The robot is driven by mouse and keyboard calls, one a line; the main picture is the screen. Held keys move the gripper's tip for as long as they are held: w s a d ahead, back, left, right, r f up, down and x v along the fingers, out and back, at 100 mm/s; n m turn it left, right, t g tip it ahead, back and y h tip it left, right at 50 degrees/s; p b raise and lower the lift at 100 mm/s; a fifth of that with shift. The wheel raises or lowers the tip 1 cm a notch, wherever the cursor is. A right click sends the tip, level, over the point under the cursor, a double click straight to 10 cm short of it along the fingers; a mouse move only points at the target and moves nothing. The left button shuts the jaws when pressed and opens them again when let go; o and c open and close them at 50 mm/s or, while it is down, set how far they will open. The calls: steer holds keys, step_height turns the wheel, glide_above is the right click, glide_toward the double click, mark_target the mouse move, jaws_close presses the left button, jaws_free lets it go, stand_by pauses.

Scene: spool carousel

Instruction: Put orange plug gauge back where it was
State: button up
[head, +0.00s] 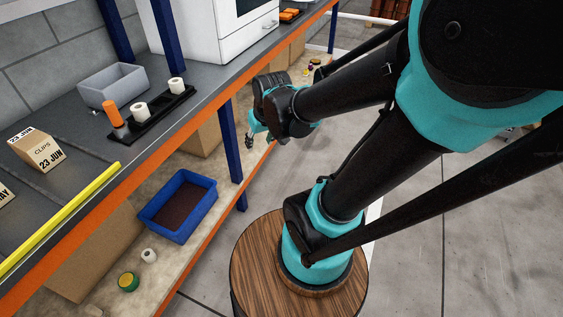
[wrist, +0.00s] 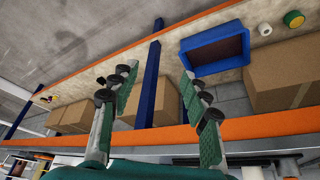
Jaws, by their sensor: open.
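The orange plug gauge (head: 113,115) is an orange cylinder with a grey lower part. In the head view it stands at the near-left end of a black rack (head: 152,119) on the grey bench top. Two white spools (head: 141,110) stand in the same rack. My gripper (head: 251,136) is out beyond the bench's orange front edge, to the right of the gauge and well apart from it. In the wrist view its two green-padded fingers (wrist: 157,76) are spread apart with nothing between them. The gauge does not show in the wrist view.
A yellow bar (head: 60,219) runs along the front edge. Below, the shelf holds a blue bin (head: 178,206), cartons and small rolls. A blue post (head: 231,153) stands near my gripper.

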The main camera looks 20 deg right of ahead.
steer(key=s+d+f+m, duration=0.1)
steer(key=s+d+f, duration=0.4)
steer(key=s, duration=0.1)
steer(key=shift+s+m+h, duration=0.2)
steer(key=shift+m+h, duration=0.2)
